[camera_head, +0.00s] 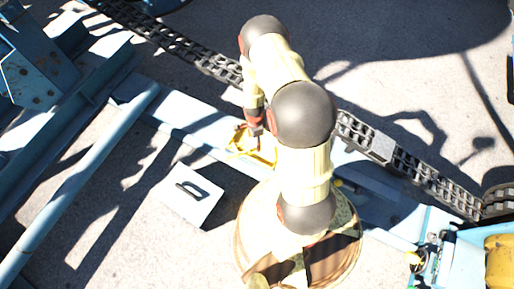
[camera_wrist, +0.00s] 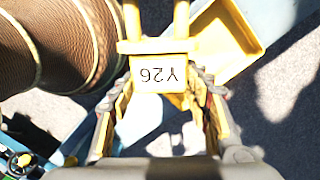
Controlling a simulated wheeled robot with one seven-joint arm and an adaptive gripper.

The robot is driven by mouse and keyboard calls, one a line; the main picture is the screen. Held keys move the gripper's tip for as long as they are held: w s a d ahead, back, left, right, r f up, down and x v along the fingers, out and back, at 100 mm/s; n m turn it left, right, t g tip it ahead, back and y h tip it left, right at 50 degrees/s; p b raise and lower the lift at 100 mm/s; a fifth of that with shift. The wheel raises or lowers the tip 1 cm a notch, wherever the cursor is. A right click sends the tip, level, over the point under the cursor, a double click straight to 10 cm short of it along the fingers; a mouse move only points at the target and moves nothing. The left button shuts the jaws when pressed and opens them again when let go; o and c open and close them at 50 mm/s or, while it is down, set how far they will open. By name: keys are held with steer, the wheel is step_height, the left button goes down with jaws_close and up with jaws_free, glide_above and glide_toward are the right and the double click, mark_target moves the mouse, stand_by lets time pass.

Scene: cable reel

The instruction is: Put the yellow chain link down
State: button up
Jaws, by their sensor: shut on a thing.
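The yellow chain link (camera_wrist: 155,47) is in the wrist view, with two bars running up out of the picture and a pale plate that reads Y26 upside down. My gripper (camera_wrist: 165,100) is shut on it, one finger on each side. A yellow tray-like piece with a raised rim (camera_wrist: 250,45) lies behind it at the upper right; I cannot tell whether the link touches it. In the head view my gripper (camera_head: 256,130) points down over yellow parts (camera_head: 250,150) on a pale blue beam; my arm partly hides them, and link and tray cannot be told apart there.
A dark cable chain (camera_head: 190,52) runs diagonally behind my arm. A white box with a dark handle (camera_head: 192,196) stands on the floor to the left. Blue rails (camera_head: 85,185) lie at the left. A yellow rounded part (camera_head: 500,262) is at the lower right. Grey floor lies open between.

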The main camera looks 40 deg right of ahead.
steer(key=s+d+f+m+b, duration=0.2)
steer(key=s+d+f+m, duration=0.3)
steer(key=s+f+m, duration=0.55)
steer(key=b, duration=0.4)
glide_above(269, 152)
steer(key=shift+n+t, duration=0.4)
steer(key=shift+n, duration=0.05)
steer(key=shift+s+d+f, duration=0.1)
steer(key=shift+f, duration=4.8)
steer(key=shift+f+b, duration=0.4)
steer(key=shift+f, duration=1.25)
steer(key=shift+f, duration=0.15)
steer(key=o, duration=1.5)
